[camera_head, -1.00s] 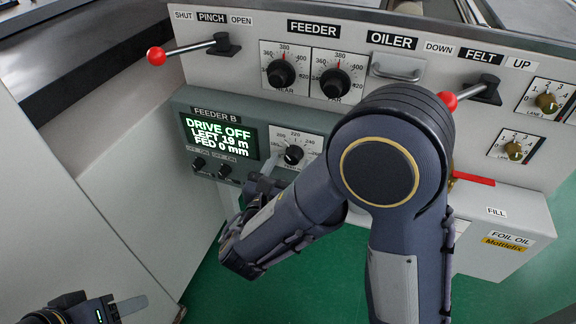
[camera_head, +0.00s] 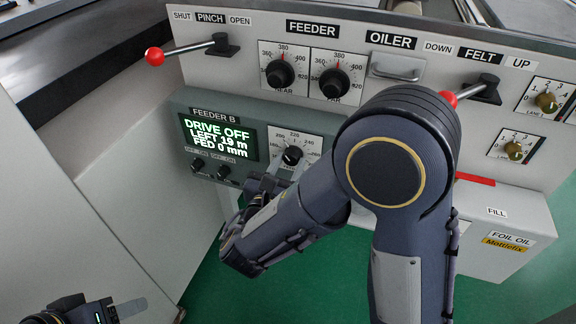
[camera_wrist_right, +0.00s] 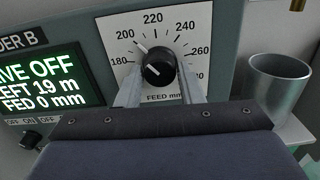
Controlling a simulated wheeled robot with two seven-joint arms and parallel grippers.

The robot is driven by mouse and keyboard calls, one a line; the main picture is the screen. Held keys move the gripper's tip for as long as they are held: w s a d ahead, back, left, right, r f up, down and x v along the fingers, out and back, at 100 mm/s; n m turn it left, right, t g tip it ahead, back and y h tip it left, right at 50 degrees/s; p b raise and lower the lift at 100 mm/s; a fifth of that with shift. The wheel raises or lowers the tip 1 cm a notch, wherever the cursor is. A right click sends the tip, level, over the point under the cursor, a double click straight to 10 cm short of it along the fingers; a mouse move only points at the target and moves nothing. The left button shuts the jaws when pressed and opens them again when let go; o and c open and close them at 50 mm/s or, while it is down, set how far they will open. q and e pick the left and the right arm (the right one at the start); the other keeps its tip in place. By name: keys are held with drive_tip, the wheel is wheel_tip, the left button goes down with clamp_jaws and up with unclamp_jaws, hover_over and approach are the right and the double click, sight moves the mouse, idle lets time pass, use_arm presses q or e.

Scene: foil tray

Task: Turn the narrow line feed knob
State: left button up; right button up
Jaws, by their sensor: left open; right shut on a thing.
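The feed knob (camera_head: 292,156) is a small black knob on a white dial plate, right of the lit display on the Feeder B box. In the right wrist view the knob (camera_wrist_right: 158,68) sits in a scale marked 180 to 260, with a pointer line at its upper left near 200. My right gripper (camera_wrist_right: 160,86) has one finger on each side of the knob and is shut on it. In the head view my right gripper (camera_head: 288,168) comes from below. My left gripper (camera_head: 112,309) is open at the bottom left, away from the panel and partly out of frame.
The display (camera_head: 218,138) reads DRIVE OFF, LEFT 19 m, FED 0 mm. Two small switches (camera_head: 210,168) sit below it. Two larger feeder knobs (camera_head: 281,73) and a red-tipped pinch lever (camera_head: 187,50) are above. A metal cup (camera_wrist_right: 278,85) stands right of the dial.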

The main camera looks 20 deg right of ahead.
drive_tip(key=m+b, duration=0.3)
drive_tip(key=m, duration=0.1)
drive_tip(key=shift+f+b, duration=0.25)
drive_tip(key=shift+b, duration=0.1)
drive_tip(key=shift+r+m+b, duration=0.2)
drive_tip(key=shift+m+b, duration=1.15)
drive_tip(key=shift+m, duration=0.25)
drive_tip(key=o, duration=1)
drive_tip(key=shift+c, duration=0.2)
drive_tip(key=shift+a, duration=0.1)
drive_tip(key=p+v, duration=0.1)
drive_tip(key=v, duration=0.6)
drive_tip(key=shift+s+a, duration=0.2)
drive_tip(key=shift+s, duration=0.15)
